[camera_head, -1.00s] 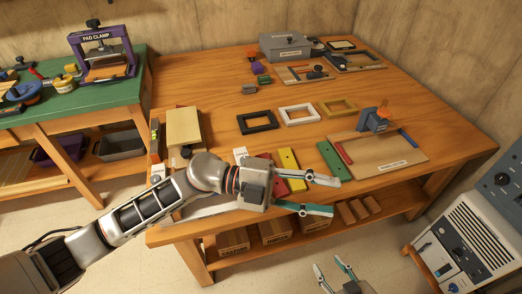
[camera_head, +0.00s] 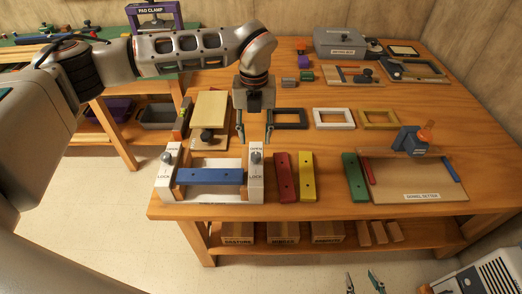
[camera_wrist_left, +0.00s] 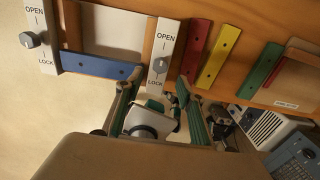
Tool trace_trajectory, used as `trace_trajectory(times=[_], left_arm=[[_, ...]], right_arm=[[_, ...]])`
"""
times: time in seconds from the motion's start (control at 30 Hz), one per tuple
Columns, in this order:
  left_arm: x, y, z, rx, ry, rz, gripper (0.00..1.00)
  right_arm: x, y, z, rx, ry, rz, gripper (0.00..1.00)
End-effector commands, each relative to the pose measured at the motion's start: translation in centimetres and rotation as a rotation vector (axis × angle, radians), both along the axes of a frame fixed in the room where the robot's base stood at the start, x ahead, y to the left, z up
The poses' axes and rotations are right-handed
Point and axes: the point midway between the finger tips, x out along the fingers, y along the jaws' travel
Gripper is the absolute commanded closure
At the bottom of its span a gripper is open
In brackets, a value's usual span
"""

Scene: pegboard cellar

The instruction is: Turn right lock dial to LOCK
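The right lock dial (camera_head: 256,157) is a grey knob on a white panel (camera_head: 255,190) with OPEN above and LOCK below. In the left wrist view the dial (camera_wrist_left: 160,66) sits between the two words; its exact setting is hard to tell. The left lock dial (camera_head: 168,157) is on a matching panel, with a blue bar (camera_head: 210,176) between the panels. My left gripper (camera_head: 254,139) is open and empty, pointing down just behind and above the right dial, its fingers spread to either side. My right gripper (camera_head: 363,282) is open and empty, low in front of the table.
Red (camera_head: 282,178) and yellow (camera_head: 307,177) strips lie right of the right panel. A green strip (camera_head: 355,178) and a wooden board (camera_head: 420,185) lie further right. A beige block (camera_head: 209,112) and a black frame (camera_head: 291,119) lie behind.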

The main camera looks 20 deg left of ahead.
Motion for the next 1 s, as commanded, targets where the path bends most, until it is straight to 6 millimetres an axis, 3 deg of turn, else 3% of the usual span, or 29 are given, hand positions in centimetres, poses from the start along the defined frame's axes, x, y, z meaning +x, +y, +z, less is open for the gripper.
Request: trace_trajectory(times=[0.4,0.83,1.0], left_arm=[[-0.1,-0.2,-6.0,-0.004,0.003,-0.004,0.62],[-0.1,-0.2,-7.1,-0.005,0.002,-0.004,0.62],[-0.1,-0.2,-7.1,-0.005,0.003,-0.004,1.00]], right_arm=[[0.0,0.3,0.1,0.006,0.002,-0.002,0.60],[0.0,0.2,0.2,0.005,0.001,-0.002,0.60],[0.0,0.2,0.2,0.005,0.000,-0.002,0.60]])
